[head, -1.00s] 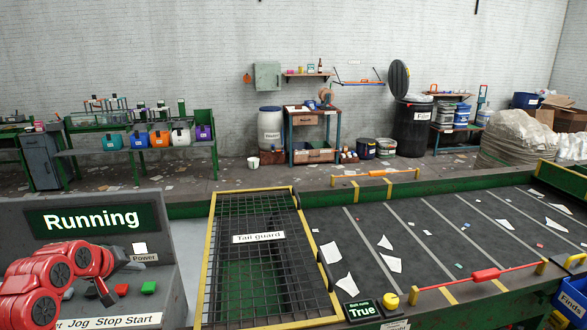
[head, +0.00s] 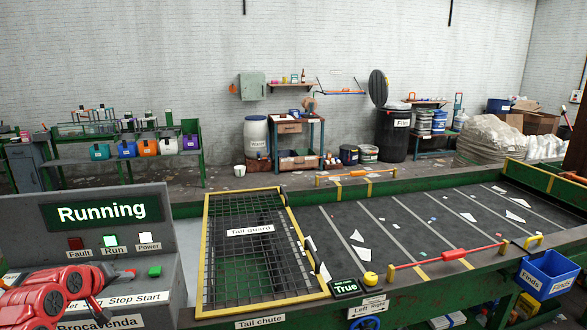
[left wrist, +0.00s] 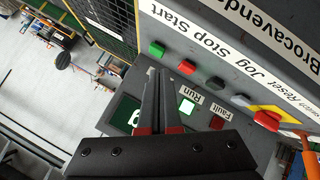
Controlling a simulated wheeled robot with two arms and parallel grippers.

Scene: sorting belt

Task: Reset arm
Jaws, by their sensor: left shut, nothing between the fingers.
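My left arm, with red links, comes in at the lower left of the head view, in front of the grey control panel (head: 75,218). My left gripper (head: 116,276) is small and partly hidden there. In the left wrist view its two dark fingers (left wrist: 158,75) lie together, shut and empty, pointing toward the panel's button row. The green start button (left wrist: 157,49) and red stop button (left wrist: 187,67) show just beyond the fingertips; I see no clear contact. The panel display (head: 108,213) reads "Running" and the run lamp (head: 110,240) is lit. My right gripper is not in view.
The tail guard mesh (head: 250,255) stands right of the panel. Beyond it the dark belt (head: 400,225) carries scattered scraps. A red bar (head: 455,254) runs along its near edge. A blue finds bin (head: 547,275) hangs at the lower right.

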